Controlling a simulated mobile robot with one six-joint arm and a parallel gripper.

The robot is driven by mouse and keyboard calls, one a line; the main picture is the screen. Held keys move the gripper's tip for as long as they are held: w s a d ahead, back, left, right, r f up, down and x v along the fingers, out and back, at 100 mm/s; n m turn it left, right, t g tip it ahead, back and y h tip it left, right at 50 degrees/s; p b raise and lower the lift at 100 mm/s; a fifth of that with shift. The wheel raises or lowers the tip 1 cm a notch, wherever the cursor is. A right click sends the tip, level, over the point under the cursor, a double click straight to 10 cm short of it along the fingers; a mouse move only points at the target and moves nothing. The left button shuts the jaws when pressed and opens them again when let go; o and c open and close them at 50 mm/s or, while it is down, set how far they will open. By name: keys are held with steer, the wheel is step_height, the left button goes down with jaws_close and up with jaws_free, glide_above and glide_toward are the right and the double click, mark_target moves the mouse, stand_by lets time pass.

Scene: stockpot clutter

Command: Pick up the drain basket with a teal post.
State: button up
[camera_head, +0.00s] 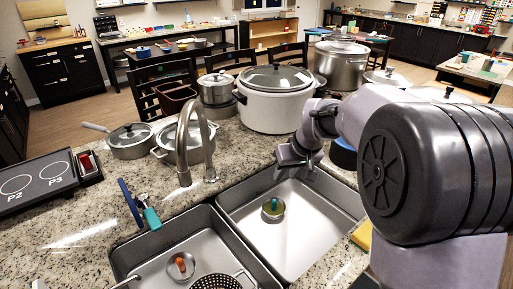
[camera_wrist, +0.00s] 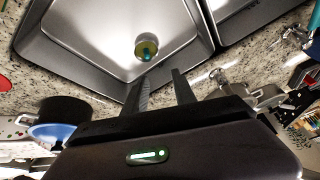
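The drain basket with a teal post (camera_head: 273,207) sits on the floor of the right sink basin (camera_head: 325,228). It looks round and olive-brown, with the short post at its centre. It also shows in the wrist view (camera_wrist: 146,47), upper middle, beyond my fingertips. My gripper (camera_wrist: 160,80) is open and empty, its two dark fingers apart. In the head view my gripper (camera_head: 294,172) hangs over the back edge of the right basin, above and behind the basket and not touching it.
A second drain basket with an orange post (camera_head: 181,266) lies in the left basin, near a colander (camera_head: 217,282). A faucet (camera_head: 184,150) and a large white pot (camera_head: 274,100) stand behind the sink. The right basin is otherwise bare around the basket.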

mark_target(276, 201)
steer(key=w+f+n+b, duration=0.1)
steer(key=w+f, duration=0.3)
steer(key=f, duration=0.4)
steer(key=w+f+b, duration=0.1)
steer(key=w+f, duration=0.4)
steer(key=f, duration=0.3)
steer(key=w+d+f+n+b, duration=0.1)
steer(key=w+f, duration=0.3)
steer(key=f, duration=0.4)
steer(key=shift+w+f+n+g+b, duration=0.25)
steer(key=shift+f+n+g+b, duration=0.05)
steer(key=shift+b, duration=0.15)
steer(key=b+x, duration=0.2)
steer(key=x, duration=0.4)
steer(key=shift+w+d+b, duration=0.1)
steer(key=shift+d+b, duration=0.05)
steer(key=shift+b, duration=0.25)
steer(key=shift+r, duration=0.15)
jaws_close()
